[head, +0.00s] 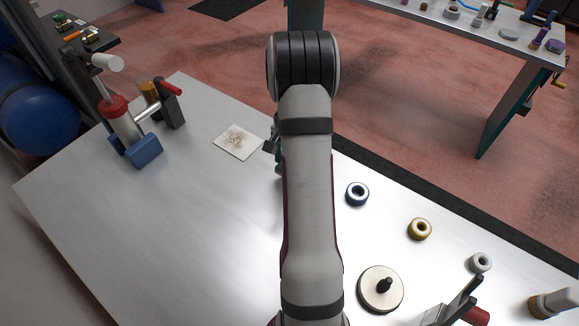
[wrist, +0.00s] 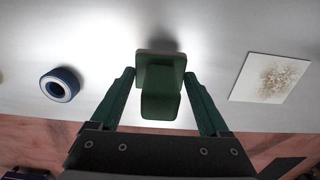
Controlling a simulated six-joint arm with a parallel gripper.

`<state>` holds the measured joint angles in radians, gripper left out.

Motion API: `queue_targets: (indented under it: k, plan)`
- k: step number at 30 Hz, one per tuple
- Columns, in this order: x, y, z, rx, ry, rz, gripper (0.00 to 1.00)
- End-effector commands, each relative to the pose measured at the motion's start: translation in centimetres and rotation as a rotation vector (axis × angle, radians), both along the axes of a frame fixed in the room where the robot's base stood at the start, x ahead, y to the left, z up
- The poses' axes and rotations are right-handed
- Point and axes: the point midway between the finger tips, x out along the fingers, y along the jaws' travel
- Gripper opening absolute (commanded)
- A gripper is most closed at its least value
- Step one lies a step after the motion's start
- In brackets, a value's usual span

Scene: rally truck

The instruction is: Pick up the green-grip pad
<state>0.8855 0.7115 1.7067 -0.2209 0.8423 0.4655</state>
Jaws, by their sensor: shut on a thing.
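The green-grip pad (wrist: 160,88) is in the middle of the wrist view, a dark green block with a flatter, greyish-green plate at its far end. My gripper (wrist: 159,74) has its two dark green fingers on either side of the pad, shut on it. A shadow lies on the table just beyond the pad; whether the pad is clear of the table I cannot tell. In the head view my arm hides the pad and most of the gripper.
A white card with brown specks (head: 238,142) lies left of my arm. A blue ring (head: 357,194), a yellow ring (head: 420,229) and a round plate with a black knob (head: 380,289) are to the right. A red-and-blue stand (head: 122,122) is at the left. The table's left front is clear.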

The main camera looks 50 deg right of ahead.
Motion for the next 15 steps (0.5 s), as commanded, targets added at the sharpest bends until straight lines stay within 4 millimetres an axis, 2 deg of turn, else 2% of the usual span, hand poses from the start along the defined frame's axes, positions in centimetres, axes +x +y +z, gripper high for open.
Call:
queue_targets:
  k: [1,12,15]
  plan:
    - [0.1,-0.1,1.1,-0.004,-0.003,0.000,0.18]
    - [-8.7,-1.3,6.1,-0.003,-0.001,-0.006,0.18]
    - [-10.3,-1.5,7.1,-0.002,-0.001,-0.003,0.18]
